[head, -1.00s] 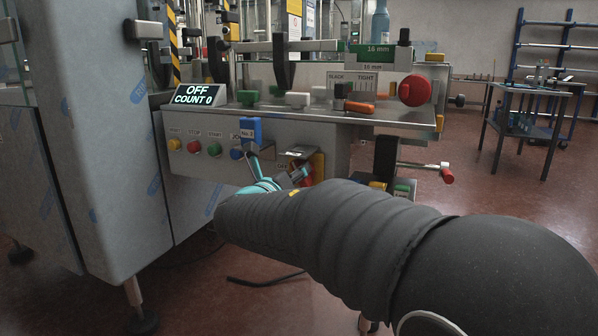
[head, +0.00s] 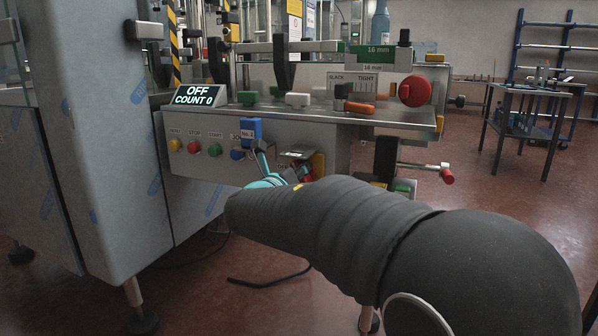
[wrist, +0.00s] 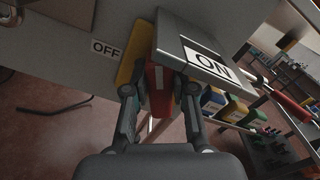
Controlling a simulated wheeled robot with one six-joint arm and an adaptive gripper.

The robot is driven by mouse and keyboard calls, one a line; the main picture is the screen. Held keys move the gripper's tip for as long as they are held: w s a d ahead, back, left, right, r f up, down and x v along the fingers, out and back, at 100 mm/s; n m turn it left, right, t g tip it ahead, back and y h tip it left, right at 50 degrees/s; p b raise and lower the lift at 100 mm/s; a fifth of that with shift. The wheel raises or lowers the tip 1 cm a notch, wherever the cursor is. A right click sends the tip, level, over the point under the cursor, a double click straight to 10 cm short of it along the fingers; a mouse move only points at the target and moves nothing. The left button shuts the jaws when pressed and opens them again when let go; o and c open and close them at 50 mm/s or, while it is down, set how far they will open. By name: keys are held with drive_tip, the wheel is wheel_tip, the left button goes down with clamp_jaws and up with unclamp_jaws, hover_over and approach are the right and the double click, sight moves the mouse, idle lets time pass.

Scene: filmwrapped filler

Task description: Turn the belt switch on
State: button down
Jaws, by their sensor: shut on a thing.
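The belt switch has a red handle (wrist: 158,88) on a yellow plate (wrist: 130,58), seen close up in the wrist view. An OFF label (wrist: 105,48) is on the panel to its left. An ON label (wrist: 207,64) is on a grey plate to its right. My gripper (wrist: 158,92) has its fingers on both sides of the red handle and is shut on it. In the head view my gripper (head: 283,178) is at the panel's lower right, and my arm hides much of the switch. The display (head: 196,95) reads OFF, COUNT 0.
A blue tag marked No. 2 (head: 250,130) hangs left of the switch. Yellow, red and green buttons (head: 194,147) line the panel further left. A red knob (head: 415,90) and a red-tipped rod (head: 446,173) stick out at right.

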drive_tip(key=shift+f, duration=0.1)
drive_tip(key=shift+d+m+b, duration=0.1)
drive_tip(key=shift+m+b, duration=0.95)
drive_tip(key=shift+m, duration=0.05)
drive_tip(key=shift+s+d+m+b, duration=0.1)
drive_tip(key=shift+d+m+b, duration=0.05)
drive_tip(key=shift+m+b, duration=1.4)
drive_tip(key=shift+m, duration=0.25)
drive_tip(key=c, duration=1)
unclamp_jaws()
drive_tip(key=shift+o, duration=0.2)
drive_tip(key=v, duration=1.2)
